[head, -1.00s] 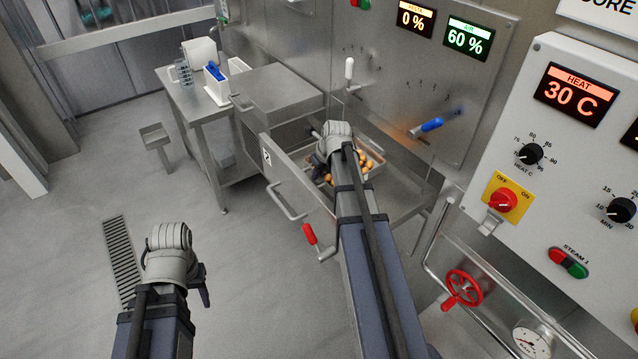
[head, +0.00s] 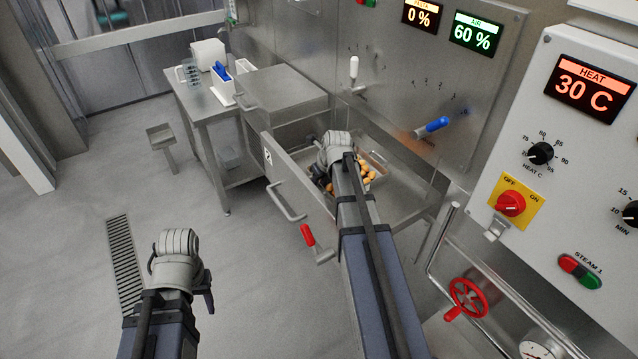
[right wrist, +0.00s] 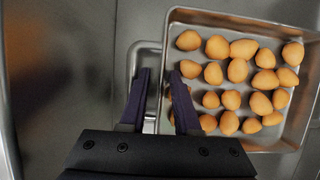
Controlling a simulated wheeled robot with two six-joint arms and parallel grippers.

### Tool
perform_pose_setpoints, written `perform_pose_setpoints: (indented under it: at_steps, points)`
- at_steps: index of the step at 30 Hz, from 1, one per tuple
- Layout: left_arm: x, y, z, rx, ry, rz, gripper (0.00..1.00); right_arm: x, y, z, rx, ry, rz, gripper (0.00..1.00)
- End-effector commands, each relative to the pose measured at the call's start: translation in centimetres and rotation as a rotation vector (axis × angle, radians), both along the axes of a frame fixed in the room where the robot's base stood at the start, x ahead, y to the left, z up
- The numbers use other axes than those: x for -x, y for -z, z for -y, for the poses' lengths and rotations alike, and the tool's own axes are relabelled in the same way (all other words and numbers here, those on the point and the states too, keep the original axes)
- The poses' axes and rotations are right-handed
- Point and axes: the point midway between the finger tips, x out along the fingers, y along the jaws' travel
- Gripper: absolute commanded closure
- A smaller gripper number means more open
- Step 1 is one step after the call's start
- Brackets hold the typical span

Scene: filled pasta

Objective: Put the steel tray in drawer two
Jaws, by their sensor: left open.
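The steel tray (right wrist: 250,141) holds several orange-brown filled pasta pieces in the right wrist view. In the head view the tray (head: 377,160) is inside the open drawer (head: 290,178), partly hidden by my right arm. My right gripper (right wrist: 160,72) is at the tray's left side, with its fingers apart on either side of the rim and loop handle. Whether they press on it cannot be told. In the head view the right gripper (head: 322,182) is mostly hidden behind its wrist. My left gripper (head: 208,292) is open and empty over the floor.
A steel side table (head: 205,105) with a white container and a jug stands at the back left. A red-handled lever (head: 308,236) is near the drawer front. The heat panel (head: 560,150) and red valve wheel (head: 468,297) are at right.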

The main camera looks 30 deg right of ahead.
Motion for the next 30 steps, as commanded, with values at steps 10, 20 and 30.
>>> perform_pose_setpoints:
  at_steps: [10,20,30]
  points:
    - [0.0,-0.2,0.0,0.000,0.000,0.000,0.50,0.0,-0.2,0.0,0.000,0.000,0.000,0.65]
    - [0.0,-2.8,0.0,0.000,0.000,0.000,0.50,0.9,-2.8,0.0,0.000,0.001,0.000,0.65]
    - [0.0,-8.0,0.0,0.000,0.000,0.000,0.50,3.0,-8.0,0.1,0.000,0.000,0.000,0.65]
